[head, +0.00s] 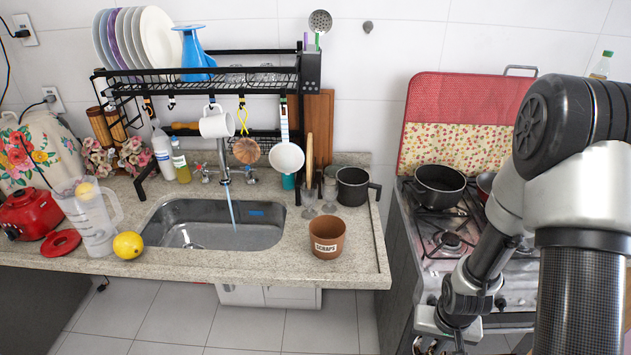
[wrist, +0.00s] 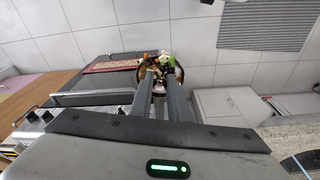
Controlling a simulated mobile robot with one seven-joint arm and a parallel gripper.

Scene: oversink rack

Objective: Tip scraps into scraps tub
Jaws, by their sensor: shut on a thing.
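The scraps tub (head: 326,238), a brown pot with a white label reading SCRAPS, stands upright on the counter right of the sink. My gripper (wrist: 161,82) is shut on a small round container (wrist: 141,73) with a brown rim. Mixed scraps (wrist: 160,62) in green, white and orange show in it. Fingers hide much of the container. In the head view my gripper (head: 440,335) is low at the bottom edge, in front of the stove and right of the tub, below counter height. Only a bit of its load shows there.
The counter's front right corner (head: 375,270) lies between my gripper and the tub. Glasses (head: 328,192) and a dark pot (head: 353,186) stand behind the tub. The sink (head: 215,225) and a lemon (head: 128,245) are left. The stove (head: 455,225) is right.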

